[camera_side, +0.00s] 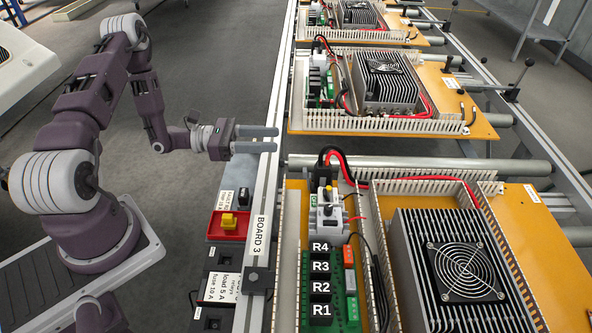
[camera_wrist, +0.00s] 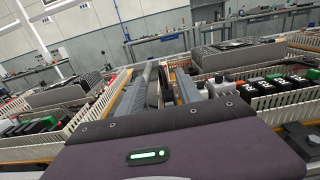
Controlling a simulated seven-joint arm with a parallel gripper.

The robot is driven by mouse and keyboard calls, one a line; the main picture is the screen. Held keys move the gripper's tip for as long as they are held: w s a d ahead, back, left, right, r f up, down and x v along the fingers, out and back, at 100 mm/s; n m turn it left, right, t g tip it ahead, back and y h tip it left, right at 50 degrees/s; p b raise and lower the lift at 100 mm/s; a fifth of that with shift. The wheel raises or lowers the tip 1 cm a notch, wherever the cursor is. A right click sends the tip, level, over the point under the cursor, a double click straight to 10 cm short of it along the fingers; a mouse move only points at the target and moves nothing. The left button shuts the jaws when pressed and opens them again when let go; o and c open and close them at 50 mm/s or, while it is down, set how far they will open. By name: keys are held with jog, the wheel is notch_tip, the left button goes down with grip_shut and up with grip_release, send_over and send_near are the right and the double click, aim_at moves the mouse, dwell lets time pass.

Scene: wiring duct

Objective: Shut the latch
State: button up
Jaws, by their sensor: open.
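My gripper (camera_side: 276,139) is open and empty, its two grey fingers apart and pointing right over the rail beside the boards. It is up and behind the near board, well apart from the parts on it. In the wrist view my gripper (camera_wrist: 166,72) shows its fingers with nothing between them. A pale device (camera_side: 328,215) with a yellow and dark top piece stands upright on the near board, above the relays. It may carry the latch, but I cannot tell its exact shape or how it sits.
A finned heatsink with a fan (camera_side: 465,270) fills the right of the near board. Relays marked R1 to R4 (camera_side: 320,266) stand below the pale device. A red tray (camera_side: 213,233) holds a yellow part (camera_side: 228,221). Red wire and slotted duct walls (camera_side: 440,186) surround the parts.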

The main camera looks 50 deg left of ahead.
send_near(308, 179)
jog(key=w+d, duration=0.1)
jog(key=w, duration=0.1)
jog(key=w+d+r, duration=0.2)
jog(key=w+d, duration=0.1)
jog(key=shift+w, duration=0.35)
grip_shut()
